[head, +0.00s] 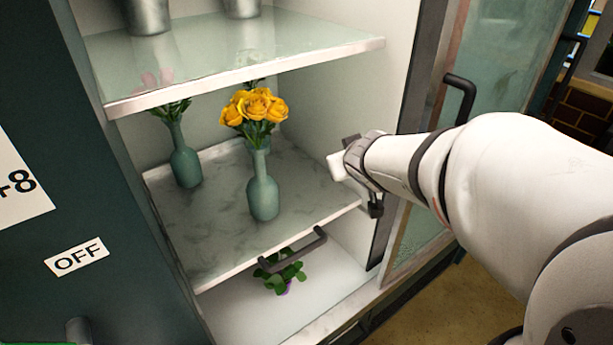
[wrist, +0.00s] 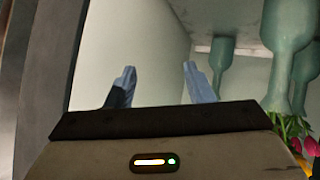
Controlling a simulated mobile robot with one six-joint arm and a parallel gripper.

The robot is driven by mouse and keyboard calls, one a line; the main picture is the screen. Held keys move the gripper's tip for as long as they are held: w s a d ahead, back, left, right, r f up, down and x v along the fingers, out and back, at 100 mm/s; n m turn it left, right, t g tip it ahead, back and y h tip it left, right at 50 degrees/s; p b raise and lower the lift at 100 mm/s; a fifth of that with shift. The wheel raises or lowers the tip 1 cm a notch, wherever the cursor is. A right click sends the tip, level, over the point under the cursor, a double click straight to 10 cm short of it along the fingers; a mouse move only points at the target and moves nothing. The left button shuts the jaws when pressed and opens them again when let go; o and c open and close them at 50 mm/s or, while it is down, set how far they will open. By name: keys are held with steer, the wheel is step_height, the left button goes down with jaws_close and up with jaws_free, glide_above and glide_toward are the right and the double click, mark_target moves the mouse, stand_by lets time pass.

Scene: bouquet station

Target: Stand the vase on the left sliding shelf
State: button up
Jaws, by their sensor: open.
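A green vase (head: 263,192) with yellow roses (head: 256,106) stands upright on the middle shelf (head: 225,235) of an open cabinet. A second green vase (head: 185,162) with pink flowers stands behind it to the left. A third is partly hidden behind the roses. The shelf has a dark handle on its front edge. My gripper (head: 338,166) is at the cabinet's right side, right of the vases and apart from them. In the wrist view my gripper's fingers (wrist: 160,84) are spread and empty. Vases (wrist: 288,28) appear upside down there, at the right. I cannot tell which vase is meant.
An upper shelf (head: 235,60) with metal containers (head: 148,14) hangs over the vases. A leafy plant (head: 283,275) is on the cabinet floor below. The open glass door (head: 492,75) stands at the right, behind my arm. The middle shelf's right part is clear.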

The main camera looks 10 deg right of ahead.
steer(key=s+a+f+g, duration=0.2)
steer(key=s+g, duration=0.1)
steer(key=s, duration=0.2)
steer(key=s+a+f+m+g+y, duration=0.1)
steer(key=s+a+f+g, duration=0.1)
steer(key=s, duration=0.4)
steer(key=s+a+f+g+y, duration=0.1)
steer(key=s+a+f+g, duration=0.1)
steer(key=s, duration=0.4)
steer(key=shift+a+g, duration=0.65)
steer(key=shift+g, duration=0.15)
steer(key=shift+f, duration=0.1)
